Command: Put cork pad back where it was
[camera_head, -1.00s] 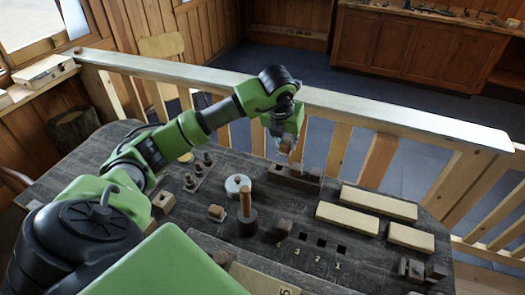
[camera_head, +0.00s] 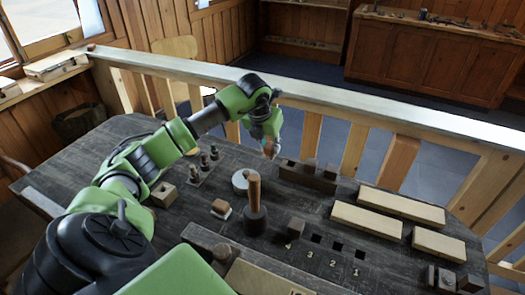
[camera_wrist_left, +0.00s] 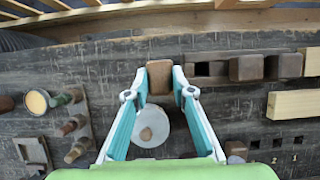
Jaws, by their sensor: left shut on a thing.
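My left gripper (camera_head: 268,152) is above the far part of the dark table, just left of a dark slotted wooden rack (camera_head: 307,178). In the left wrist view its two fingers (camera_wrist_left: 159,82) are shut on a brown block-like piece with rounded edges, which looks like the cork pad (camera_wrist_left: 159,70). In the head view the held piece is mostly hidden and small. The rack also shows in the left wrist view (camera_wrist_left: 210,70), right of the held piece. I cannot tell whether the piece touches the table. My right gripper is not in view.
A grey disc (camera_head: 240,183) with a knob lies near the gripper. A mallet (camera_head: 254,205) stands in front of it. A peg stand (camera_head: 203,170) and a light block (camera_head: 164,194) are left. Pale planks (camera_head: 402,205) lie right. Numbered square holes (camera_head: 336,246) are nearer. A railing borders the far edge.

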